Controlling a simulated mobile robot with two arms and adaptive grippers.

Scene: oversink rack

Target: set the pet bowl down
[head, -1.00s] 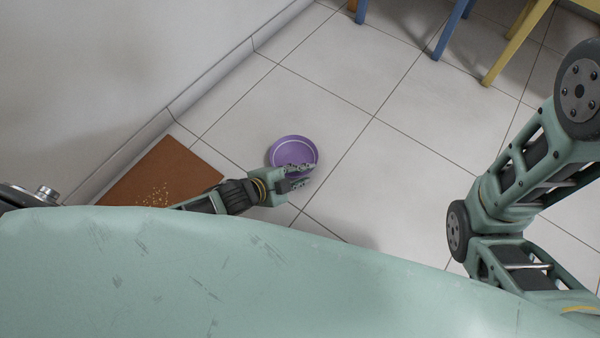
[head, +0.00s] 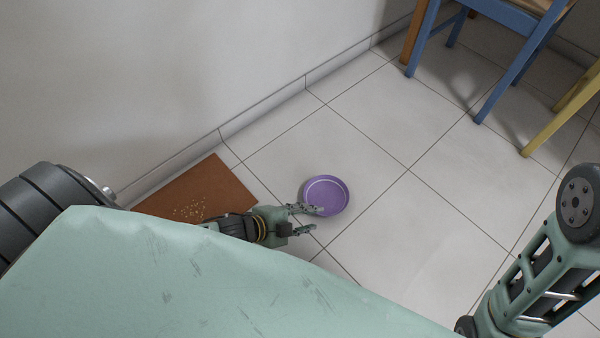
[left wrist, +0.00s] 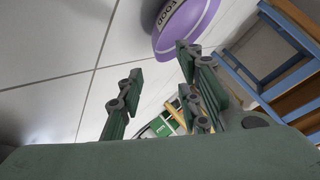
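The purple pet bowl (head: 327,190) is on the pale tiled floor, to the right of a brown mat (head: 215,182) with small tan bits on it. My right gripper is out of the frames.
A wall with a skirting board (head: 262,108) runs behind the mat. A blue chair (head: 480,30) and a yellow chair leg (head: 560,115) stand at the upper right. The floor (head: 400,240) right of the bowl is clear.

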